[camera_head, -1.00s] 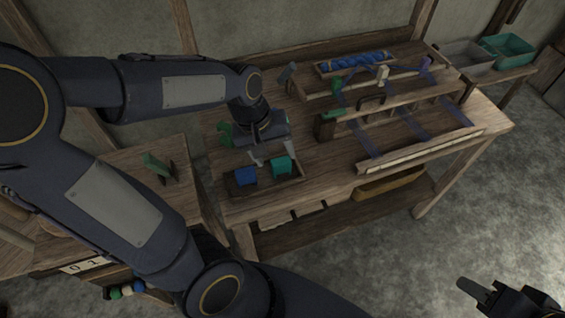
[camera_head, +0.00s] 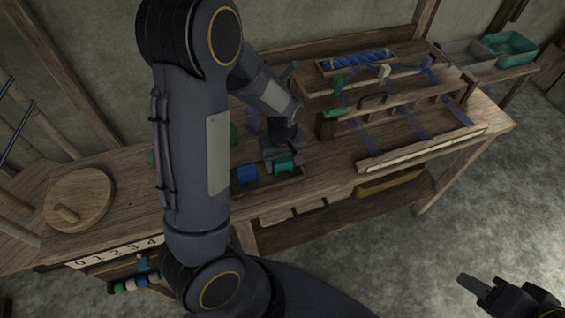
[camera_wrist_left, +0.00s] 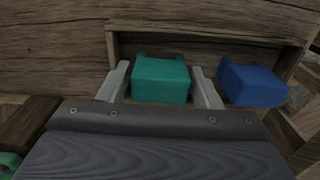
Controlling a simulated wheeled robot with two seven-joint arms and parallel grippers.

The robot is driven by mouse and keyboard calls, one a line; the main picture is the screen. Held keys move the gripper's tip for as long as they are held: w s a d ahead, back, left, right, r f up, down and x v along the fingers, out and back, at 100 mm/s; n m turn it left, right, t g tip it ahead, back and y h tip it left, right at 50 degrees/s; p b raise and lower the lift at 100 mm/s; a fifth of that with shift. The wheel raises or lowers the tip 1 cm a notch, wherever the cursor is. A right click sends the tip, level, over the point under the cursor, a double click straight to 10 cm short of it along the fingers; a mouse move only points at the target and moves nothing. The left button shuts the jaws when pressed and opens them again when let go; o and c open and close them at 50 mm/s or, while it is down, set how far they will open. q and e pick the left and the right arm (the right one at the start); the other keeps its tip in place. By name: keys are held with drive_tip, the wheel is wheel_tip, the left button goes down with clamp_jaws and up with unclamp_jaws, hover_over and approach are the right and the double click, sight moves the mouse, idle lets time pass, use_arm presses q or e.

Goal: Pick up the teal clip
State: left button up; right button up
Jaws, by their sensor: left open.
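The teal clip (camera_head: 283,162) lies in a shallow wooden tray (camera_head: 262,185) at the near left part of the loom bench. In the left wrist view the teal clip (camera_wrist_left: 161,79) sits between the two pale fingers of my left gripper (camera_wrist_left: 160,88), with a narrow gap on each side. My left gripper (camera_head: 282,167) is open and points down at the tray; its fingers are mostly hidden in the head view. My right gripper (camera_head: 480,287) is at the lower right, over the floor, far from the clip.
A blue clip (camera_head: 247,174) lies in the same tray, left of the teal one, and to the right in the wrist view (camera_wrist_left: 252,84). The loom frame (camera_head: 420,150) stands to the right. Grey (camera_head: 466,58) and teal (camera_head: 512,46) bins stand at the back right.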

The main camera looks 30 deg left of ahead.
use_arm(q)
drive_tip(key=shift+f, duration=0.3)
drive_tip(key=c, duration=0.7)
drive_tip(key=shift+r, duration=0.1)
